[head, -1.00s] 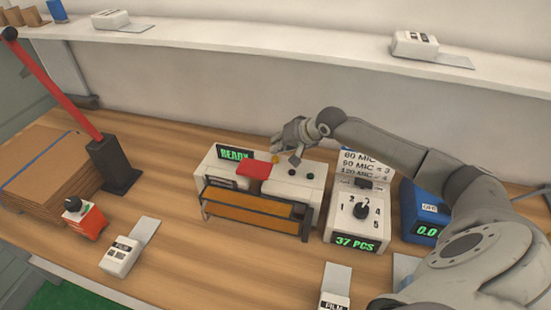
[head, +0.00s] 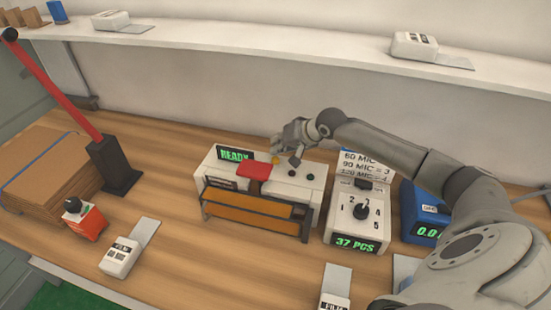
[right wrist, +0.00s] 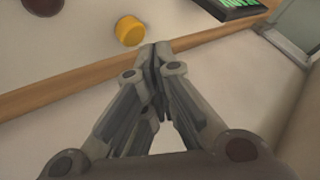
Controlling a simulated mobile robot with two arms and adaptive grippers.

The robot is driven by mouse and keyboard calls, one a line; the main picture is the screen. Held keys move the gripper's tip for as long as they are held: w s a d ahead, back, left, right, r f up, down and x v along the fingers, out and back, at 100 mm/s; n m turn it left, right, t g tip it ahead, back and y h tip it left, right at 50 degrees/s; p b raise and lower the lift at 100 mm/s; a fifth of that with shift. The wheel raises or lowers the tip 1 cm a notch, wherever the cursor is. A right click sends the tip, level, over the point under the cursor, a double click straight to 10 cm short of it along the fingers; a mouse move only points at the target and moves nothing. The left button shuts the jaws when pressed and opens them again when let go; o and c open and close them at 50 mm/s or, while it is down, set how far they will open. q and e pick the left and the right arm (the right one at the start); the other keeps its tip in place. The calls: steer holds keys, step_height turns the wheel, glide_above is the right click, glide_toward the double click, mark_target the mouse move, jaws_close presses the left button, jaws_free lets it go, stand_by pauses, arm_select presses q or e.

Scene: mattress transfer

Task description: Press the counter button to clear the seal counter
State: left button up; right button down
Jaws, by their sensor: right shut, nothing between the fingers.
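A white sealing machine (head: 316,180) with a green READY display (head: 235,154) stands in the middle of the bench. A yellow button (right wrist: 130,31) sits on its white top in the right wrist view, and a small part of it shows in the head view (head: 275,161). My right gripper (head: 284,147) is over the back of the machine, shut and empty. Its closed fingertips (right wrist: 155,50) appear just beside the yellow button in the wrist view; I cannot tell whether they touch it. My left gripper is not in view.
The machine has a red pad (head: 254,171) and dark knobs. Right of it stand a dial box (head: 340,222) reading 37 PCS and a blue scale (head: 416,207). Cardboard sheets (head: 42,172) and a red-arm post (head: 114,165) are at left.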

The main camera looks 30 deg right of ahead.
mark_target(278, 157)
steer(key=shift+f, duration=0.15)
steer(key=shift+f, duration=0.25)
steer(key=shift+s+f, duration=0.1)
steer(key=shift+f, duration=0.85)
stand_by(1.1)
steer(key=shift+r+p, duration=1.3)
steer(key=shift+p, duration=0.1)
steer(key=shift+r, duration=0.1)
step_height(278, 157, up, 5)
steer(key=p, duration=0.5)
